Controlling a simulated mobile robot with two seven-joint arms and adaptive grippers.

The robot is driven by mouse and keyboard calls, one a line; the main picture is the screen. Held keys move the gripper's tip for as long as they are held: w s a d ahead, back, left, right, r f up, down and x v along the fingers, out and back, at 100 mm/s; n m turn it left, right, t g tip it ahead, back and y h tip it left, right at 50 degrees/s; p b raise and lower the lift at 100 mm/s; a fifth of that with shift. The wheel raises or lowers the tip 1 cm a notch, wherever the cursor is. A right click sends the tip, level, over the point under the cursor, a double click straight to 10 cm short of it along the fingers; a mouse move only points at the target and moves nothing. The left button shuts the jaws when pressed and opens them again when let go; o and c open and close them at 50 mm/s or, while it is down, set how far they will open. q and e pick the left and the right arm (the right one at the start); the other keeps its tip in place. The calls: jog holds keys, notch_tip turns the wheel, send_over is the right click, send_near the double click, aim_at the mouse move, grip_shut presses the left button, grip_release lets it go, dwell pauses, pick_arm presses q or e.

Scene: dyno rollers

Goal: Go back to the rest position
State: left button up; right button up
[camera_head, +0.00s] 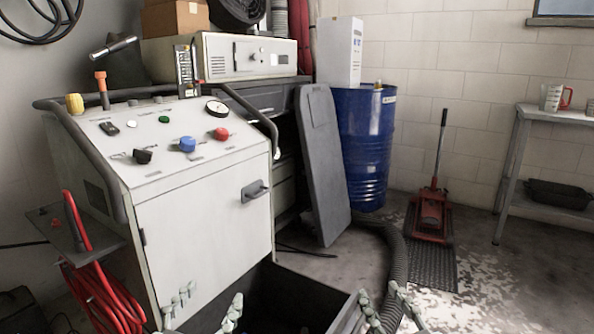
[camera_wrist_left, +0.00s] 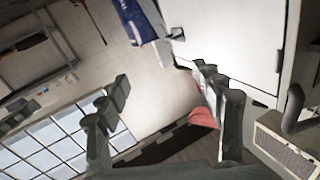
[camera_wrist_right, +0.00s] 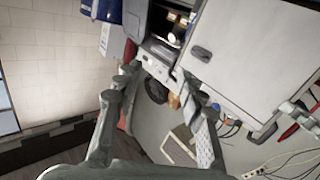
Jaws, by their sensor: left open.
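My left gripper (camera_head: 206,306) is at the bottom of the head view, in front of the white console cabinet. Its fingers are spread with nothing between them, as the left wrist view (camera_wrist_left: 162,88) also shows. My right gripper (camera_head: 386,304) is at the bottom right of centre in the head view. In the right wrist view (camera_wrist_right: 158,95) its fingers stand apart and empty. Both grippers are apart from the console (camera_head: 205,200), whose sloped top carries knobs, a gauge and a handrail. The lower parts of both hands are cut off by the frame.
A dark open bin (camera_head: 290,296) is at the bottom centre, near both grippers. A black corrugated hose (camera_head: 392,262) runs on the floor beside it. A blue drum (camera_head: 364,150), a red floor jack (camera_head: 432,212) and a shelf (camera_head: 560,116) stand farther back. Red cable (camera_head: 95,285) hangs at left.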

pick_arm(q)
jog(key=s+a+f+n+g+y+p, duration=0.1)
jog(key=s+a+f+g+y+p, duration=0.35)
jog(key=f, duration=0.65)
pick_arm(e)
jog(key=s+d+f+m+g+h, duration=0.1)
jog(key=s+d+f+g+h, duration=0.35)
jog(key=f, duration=0.65)
pick_arm(q)
jog(key=s+a+f+g+p, duration=0.2)
jog(key=s+f+g, duration=0.3)
jog(key=s, duration=0.3)
jog(key=s+a+f+n+g+p, duration=0.1)
jog(key=s+a+f+g+p, duration=0.1)
jog(key=s+a+f+g, duration=0.3)
jog(key=s, duration=0.4)
jog(key=shift+s+a+p, duration=0.15)
jog(key=shift+s+p, duration=0.15)
jog(key=shift+p, duration=0.1)
pick_arm(e)
jog(key=s+d+f+g, duration=0.3)
jog(key=s+f+g, duration=0.2)
jog(key=s, duration=0.3)
jog(key=s+d+f+m+g, duration=0.1)
jog(key=s+d+f+g, duration=0.3)
jog(key=s, duration=0.5)
jog(key=shift+s+d+f+g, duration=0.15)
jog(key=shift+s+f+g, duration=0.15)
jog(key=shift+f+g, duration=0.3)
